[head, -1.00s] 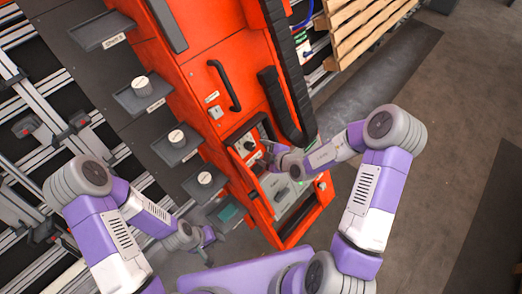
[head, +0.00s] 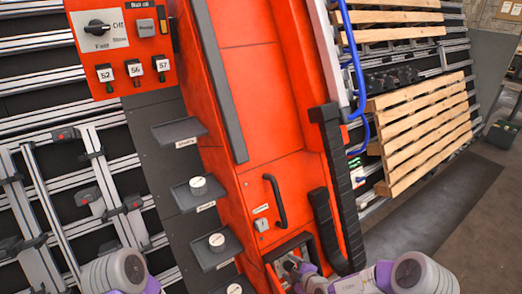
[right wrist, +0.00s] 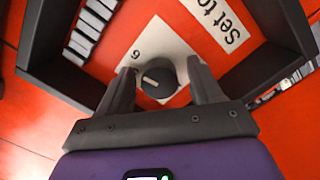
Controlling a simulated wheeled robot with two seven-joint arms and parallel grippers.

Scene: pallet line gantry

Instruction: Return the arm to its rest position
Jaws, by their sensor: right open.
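My right gripper (head: 294,266) is at the lower part of the orange machine, in front of a recessed panel at the bottom edge of the head view. In the right wrist view the right gripper (right wrist: 160,74) is open, with one dark finger on each side of a black round knob (right wrist: 158,79) on a white label plate (right wrist: 190,45). I cannot tell whether the fingers touch the knob. My left arm shows at the bottom left of the head view, but its gripper is out of frame.
The orange machine (head: 265,115) fills the middle, with a black handle (head: 276,200) above my right gripper. Small dark shelves (head: 180,134) stick out left of it. A switch panel (head: 120,45) is at upper left. Wooden pallets (head: 425,130) stand at right; grey floor is clear at lower right.

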